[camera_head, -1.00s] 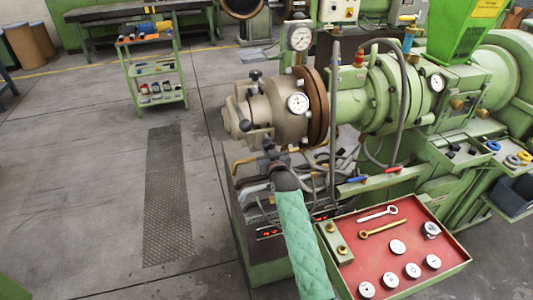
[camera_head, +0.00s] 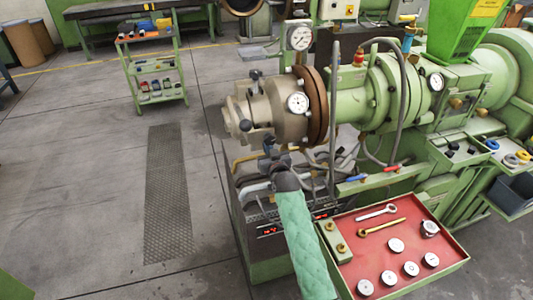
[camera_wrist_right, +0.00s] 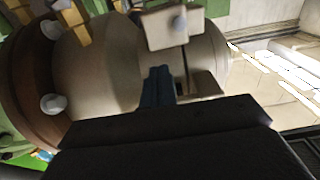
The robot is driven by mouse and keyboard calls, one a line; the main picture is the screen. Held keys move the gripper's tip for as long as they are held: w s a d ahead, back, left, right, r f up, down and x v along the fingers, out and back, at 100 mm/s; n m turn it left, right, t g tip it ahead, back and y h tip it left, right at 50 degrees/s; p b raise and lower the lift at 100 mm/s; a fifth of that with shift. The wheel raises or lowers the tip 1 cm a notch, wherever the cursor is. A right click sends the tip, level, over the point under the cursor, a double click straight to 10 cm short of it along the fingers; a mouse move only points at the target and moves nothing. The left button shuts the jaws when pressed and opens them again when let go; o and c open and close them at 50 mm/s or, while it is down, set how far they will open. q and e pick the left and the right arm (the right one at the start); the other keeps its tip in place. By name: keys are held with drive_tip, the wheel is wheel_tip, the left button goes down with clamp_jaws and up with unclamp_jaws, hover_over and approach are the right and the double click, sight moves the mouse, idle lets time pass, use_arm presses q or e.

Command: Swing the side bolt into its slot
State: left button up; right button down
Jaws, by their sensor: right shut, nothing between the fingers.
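The beige die head (camera_head: 258,112) sits at the left end of the green extruder, and it fills much of the right wrist view (camera_wrist_right: 95,65). A dark-tipped bolt (camera_head: 246,125) stands out on its near side; I take it as the side bolt, but cannot tell whether it lies in a slot. My left gripper is out of view.
A red tray (camera_head: 378,232) with wrenches and several round metal parts is right of my arm. Hoses and cables (camera_head: 330,160) hang behind the gripper. The floor on the left is open, with a green cart (camera_head: 155,70) farther back.

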use_arm(q)
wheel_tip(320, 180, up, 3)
drive_tip(key=p, duration=0.3)
use_arm(e)
drive_tip(key=f+v, duration=0.2)
drive_tip(key=v, duration=0.7)
drive_tip(key=shift+s+f, duration=0.15)
idle(0.6)
